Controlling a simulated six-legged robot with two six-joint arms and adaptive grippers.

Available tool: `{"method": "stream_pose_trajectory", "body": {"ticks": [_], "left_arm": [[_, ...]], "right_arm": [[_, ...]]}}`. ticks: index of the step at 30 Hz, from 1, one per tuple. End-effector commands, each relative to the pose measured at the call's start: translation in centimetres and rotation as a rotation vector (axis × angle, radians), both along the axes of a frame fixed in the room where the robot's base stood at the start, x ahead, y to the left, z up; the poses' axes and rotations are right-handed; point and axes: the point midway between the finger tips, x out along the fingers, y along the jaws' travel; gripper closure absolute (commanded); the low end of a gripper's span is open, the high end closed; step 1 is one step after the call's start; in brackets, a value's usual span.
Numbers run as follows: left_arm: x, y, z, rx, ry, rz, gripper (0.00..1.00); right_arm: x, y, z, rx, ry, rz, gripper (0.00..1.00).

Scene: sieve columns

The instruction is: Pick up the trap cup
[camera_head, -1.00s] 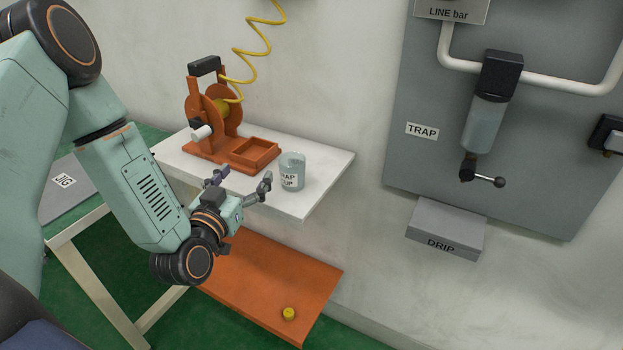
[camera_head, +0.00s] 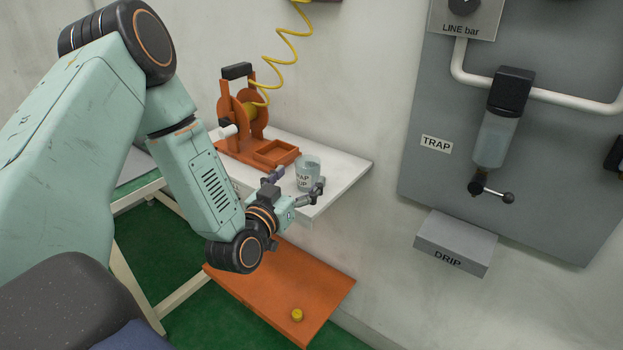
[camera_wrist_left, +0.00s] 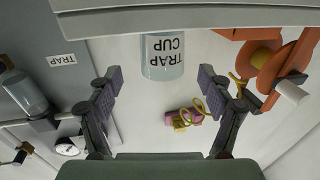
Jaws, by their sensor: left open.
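The trap cup (camera_head: 308,171) is a clear, pale cup with a "TRAP CUP" label. It stands upright on the white shelf (camera_head: 345,178), near its front right. My left gripper (camera_head: 293,189) is open, with its fingers pointing at the cup from the near side. In the left wrist view the cup (camera_wrist_left: 162,57) hangs upside down in the picture, between and beyond the two open fingers (camera_wrist_left: 160,85). No contact between fingers and cup shows there. My right gripper is not in view.
An orange hose reel (camera_head: 245,120) with an open tray stands left of the cup. Below is an orange shelf (camera_head: 270,283) with a yellow cap (camera_head: 297,315). On the right are a grey panel with a trap bowl (camera_head: 495,140) and a DRIP box (camera_head: 455,243).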

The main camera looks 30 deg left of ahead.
Motion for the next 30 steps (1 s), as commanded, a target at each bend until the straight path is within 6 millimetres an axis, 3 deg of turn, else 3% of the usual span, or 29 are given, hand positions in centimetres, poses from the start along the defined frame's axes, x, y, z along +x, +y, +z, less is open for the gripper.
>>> {"method": "stream_pose_trajectory", "body": {"ticks": [10, 20, 30], "left_arm": [[4.6, 0.7, -0.4, 0.002, -0.001, -0.002, 0.20], [5.4, 0.5, -0.4, 0.000, 0.001, -0.003, 0.20], [5.3, 0.4, -0.4, 0.000, 0.001, -0.002, 0.48]], "right_arm": [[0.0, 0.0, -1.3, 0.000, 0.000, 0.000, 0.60], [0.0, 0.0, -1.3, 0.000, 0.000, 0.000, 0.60], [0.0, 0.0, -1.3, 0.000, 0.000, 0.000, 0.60]]}}
